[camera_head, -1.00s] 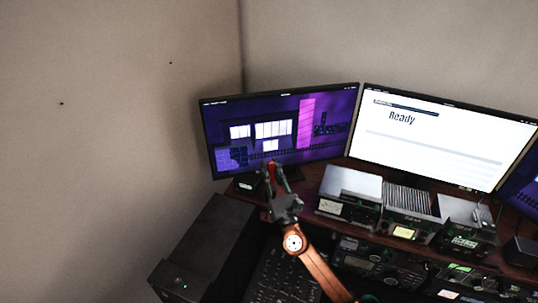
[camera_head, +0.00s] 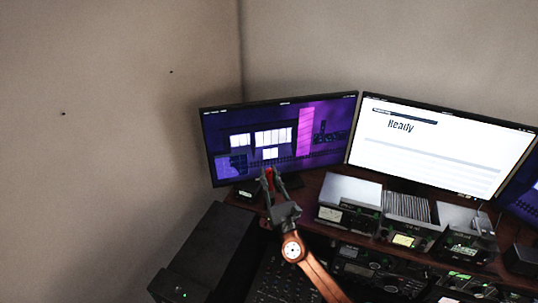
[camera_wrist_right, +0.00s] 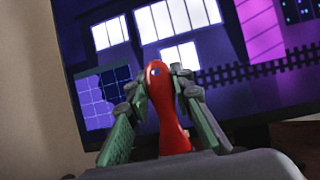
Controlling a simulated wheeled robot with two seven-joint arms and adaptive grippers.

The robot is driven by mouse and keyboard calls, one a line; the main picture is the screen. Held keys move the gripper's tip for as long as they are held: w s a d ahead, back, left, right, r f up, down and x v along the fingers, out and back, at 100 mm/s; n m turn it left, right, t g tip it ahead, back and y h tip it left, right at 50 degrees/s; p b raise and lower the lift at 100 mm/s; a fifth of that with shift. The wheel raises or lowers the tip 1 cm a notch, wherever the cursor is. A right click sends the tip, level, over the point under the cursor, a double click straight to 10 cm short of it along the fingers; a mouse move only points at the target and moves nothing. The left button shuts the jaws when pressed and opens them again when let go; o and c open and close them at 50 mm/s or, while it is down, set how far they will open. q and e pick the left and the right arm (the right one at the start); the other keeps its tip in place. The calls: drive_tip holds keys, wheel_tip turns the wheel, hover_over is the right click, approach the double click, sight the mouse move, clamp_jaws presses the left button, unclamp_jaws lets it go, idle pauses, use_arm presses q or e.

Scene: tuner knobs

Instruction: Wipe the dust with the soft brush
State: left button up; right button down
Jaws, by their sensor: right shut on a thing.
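My right gripper (camera_head: 271,177) is in front of the lower part of the left monitor, its fingers pointing up. It is shut on a red handle, which I take to be the soft brush (camera_wrist_right: 166,110). In the right wrist view the red handle, with a small hole near its rounded end, stands between the two green-grey fingers (camera_wrist_right: 160,88). The bristles are not visible. I cannot make out any dust in these views. My left gripper is not in view.
The left monitor (camera_head: 230,150) and a white-screened monitor (camera_head: 440,150) stand on the brown desk (camera_head: 312,183). Several radio units (camera_head: 347,215) line the desk to the right. A black cabinet (camera_head: 205,250) stands at the lower left by the wall. Free space lies left of the left monitor.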

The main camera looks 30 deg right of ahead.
drive_tip(key=r, duration=0.1)
drive_tip(key=r+p, duration=0.2)
drive_tip(key=r, duration=0.1)
drive_tip(key=shift+s+d, duration=0.15)
drive_tip(key=shift+s, duration=0.2)
drive_tip(key=shift+w+r+p, duration=0.1)
drive_tip(key=shift+r+p, duration=0.55)
drive_tip(key=shift+r, duration=0.05)
drive_tip(key=shift+r+p, duration=0.65)
drive_tip(key=shift+r, duration=0.1)
drive_tip(key=shift+r+p, duration=0.4)
drive_tip(key=shift+r, duration=0.05)
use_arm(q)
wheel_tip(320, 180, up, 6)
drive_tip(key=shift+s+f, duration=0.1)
use_arm(e)
drive_tip(key=shift+f, duration=0.1)
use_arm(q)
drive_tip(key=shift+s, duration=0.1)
